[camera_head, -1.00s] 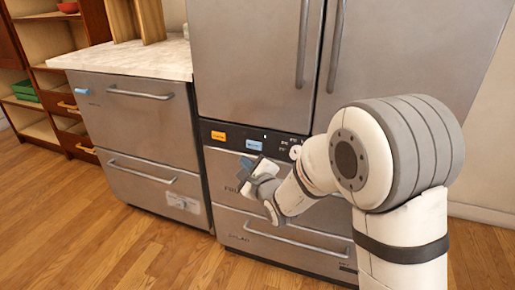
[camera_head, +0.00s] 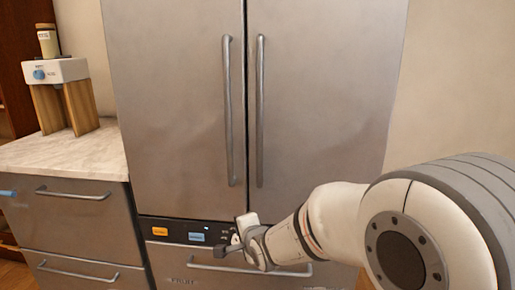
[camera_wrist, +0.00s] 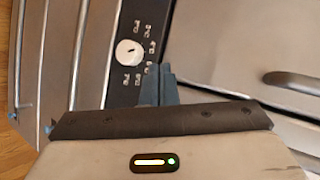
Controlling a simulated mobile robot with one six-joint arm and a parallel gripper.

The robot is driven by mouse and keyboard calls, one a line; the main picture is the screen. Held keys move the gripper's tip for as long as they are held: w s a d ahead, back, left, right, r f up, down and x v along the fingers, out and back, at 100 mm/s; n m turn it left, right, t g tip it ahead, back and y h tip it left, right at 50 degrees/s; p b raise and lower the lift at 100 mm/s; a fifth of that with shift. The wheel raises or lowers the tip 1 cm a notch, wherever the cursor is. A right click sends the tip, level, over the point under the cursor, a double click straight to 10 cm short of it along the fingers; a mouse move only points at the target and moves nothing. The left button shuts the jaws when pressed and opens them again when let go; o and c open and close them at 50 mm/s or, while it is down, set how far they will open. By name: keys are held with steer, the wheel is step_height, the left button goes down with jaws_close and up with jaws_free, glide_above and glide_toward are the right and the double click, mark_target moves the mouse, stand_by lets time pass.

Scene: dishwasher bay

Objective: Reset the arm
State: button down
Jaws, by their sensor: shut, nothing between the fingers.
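My gripper (camera_head: 232,248) is in front of the control panel of a tall steel appliance. It is shut and empty. In the wrist view, my gripper (camera_wrist: 159,76) has its fingers together at the lower middle, near a white dial (camera_wrist: 129,52) on the black panel (camera_wrist: 140,25). I cannot tell whether the fingertips touch the panel. In the head view my arm (camera_head: 330,225) reaches in from the lower right, bent, and hides part of the lower drawer front.
Two tall doors (camera_head: 180,100) with vertical handles stand above the panel. A drawer handle (camera_head: 215,266) runs below it. At left is a marble-topped counter (camera_head: 75,155) with a small device (camera_head: 55,70) on wooden legs.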

steer(key=s+d+r+n+g+h+p, duration=0.25)
steer(key=s+d+r+p, duration=0.2)
steer(key=d+r, duration=0.35)
steer(key=s+d+r+n+g+p, duration=0.2)
steer(key=s+d+r+n+p, duration=0.1)
steer(key=s, duration=0.4)
steer(key=s+d+r+n+g+h+p, duration=0.1)
steer(key=s+d+r+n+g+p, duration=0.1)
steer(key=s+d+r+p, duration=0.3)
steer(key=s+d+r+n+g+h+p, duration=0.1)
steer(key=s+d+r+n+p, duration=0.3)
steer(key=s, duration=0.4)
steer(key=shift+s+d+r+n+g+p, duration=0.35)
steer(key=shift+g+p, duration=0.3)
steer(key=shift+p, duration=0.25)
steer(key=shift+h, duration=0.25)
